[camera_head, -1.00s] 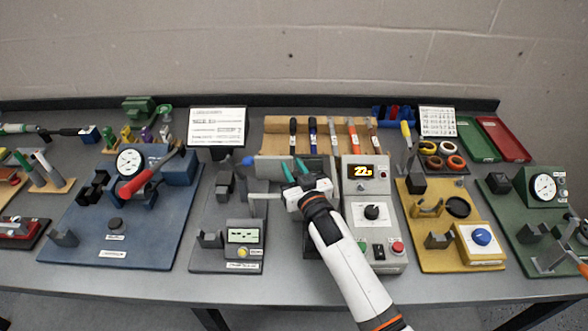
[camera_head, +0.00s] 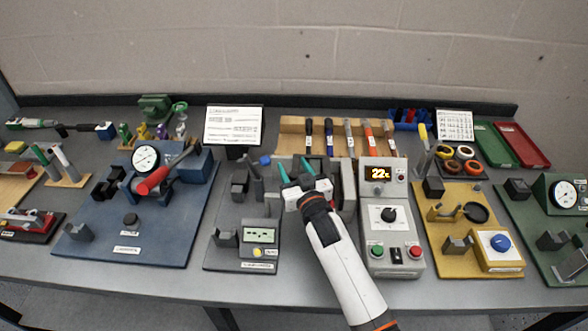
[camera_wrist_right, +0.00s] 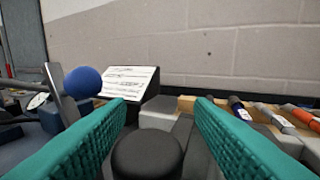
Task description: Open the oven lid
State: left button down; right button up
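The oven unit stands at the center right of the bench, with a grey control panel (camera_head: 388,215) showing a lit "22" display (camera_head: 381,174). Its grey body (camera_head: 347,180) is partly hidden by my right gripper and arm. I cannot tell the lid's exact angle. My right gripper (camera_head: 296,172) has teal fingers, spread apart, over the left part of the body. In the right wrist view a black round knob (camera_wrist_right: 147,155) sits between and beyond the open fingers (camera_wrist_right: 160,112); no contact shows. My left gripper is out of view.
A lever with a blue ball (camera_wrist_right: 82,82) rises left of the right fingers. A pen rack (camera_head: 290,138) stands behind the oven. A blue fixture board (camera_head: 120,240) is to the left and a yellow one (camera_head: 448,250) to the right.

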jog(key=shift+a, duration=0.3)
jog(key=shift+s+d, duration=0.2)
jog(key=shift+s, duration=0.15)
jog(key=b+v, duration=0.1)
jog(key=v, duration=1)
jog(key=shift+s+b, duration=0.15)
jog(key=shift+b, duration=0.2)
